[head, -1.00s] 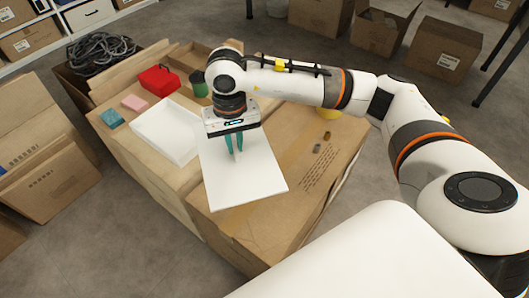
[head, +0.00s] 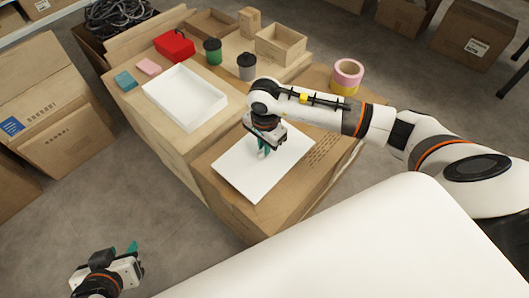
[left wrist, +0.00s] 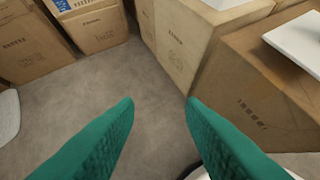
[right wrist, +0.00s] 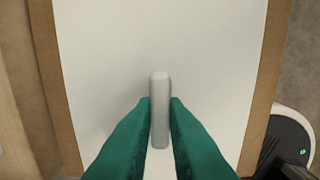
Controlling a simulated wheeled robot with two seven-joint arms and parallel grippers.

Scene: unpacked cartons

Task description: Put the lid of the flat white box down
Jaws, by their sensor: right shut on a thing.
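The white lid (head: 245,168) lies level over the top of the front cardboard carton (head: 222,202), on it or just above it; I cannot tell which. It also shows in the left wrist view (left wrist: 300,40). My right gripper (head: 264,150) is shut on the lid's narrow handle (right wrist: 160,108), with its green fingers (right wrist: 160,115) on both sides of it. The flat white box (head: 186,122) stands open and empty on the carton behind, to the left of the lid. My left gripper (head: 134,250) is open and empty, over the floor at the lower left.
A grey cup (head: 247,68), a green cup (head: 212,52), a red box (head: 175,45) and an open wooden box (head: 281,45) stand behind. Pink and yellow tape rolls (head: 347,74) sit on the front carton's far right. Cardboard boxes (head: 60,100) stand at the left.

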